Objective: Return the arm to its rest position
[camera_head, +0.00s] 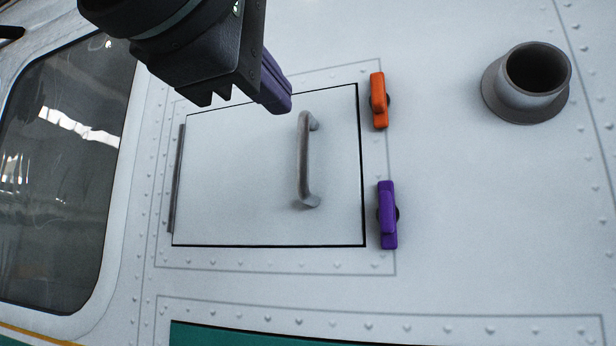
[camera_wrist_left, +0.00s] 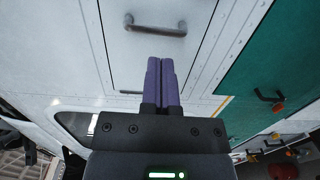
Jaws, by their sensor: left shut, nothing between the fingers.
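My left gripper (camera_head: 277,92) comes in from the upper left in the head view, in front of the top of a white hatch door (camera_head: 240,185). Its purple fingers are shut together with nothing between them; they also show in the wrist view (camera_wrist_left: 162,75). The hatch's grey handle (camera_head: 304,160) is just right of and below the fingertips, apart from them in the head view. The handle also shows beyond the fingertips in the wrist view (camera_wrist_left: 156,27). The hatch looks closed in its frame. My right gripper is in neither view.
An orange latch (camera_head: 378,100) and a purple latch (camera_head: 388,215), both upright, sit right of the hatch. A grey round pipe stub (camera_head: 527,83) sticks out at upper right. A dark window (camera_head: 65,170) is at left. A green panel (camera_wrist_left: 270,65) shows in the wrist view.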

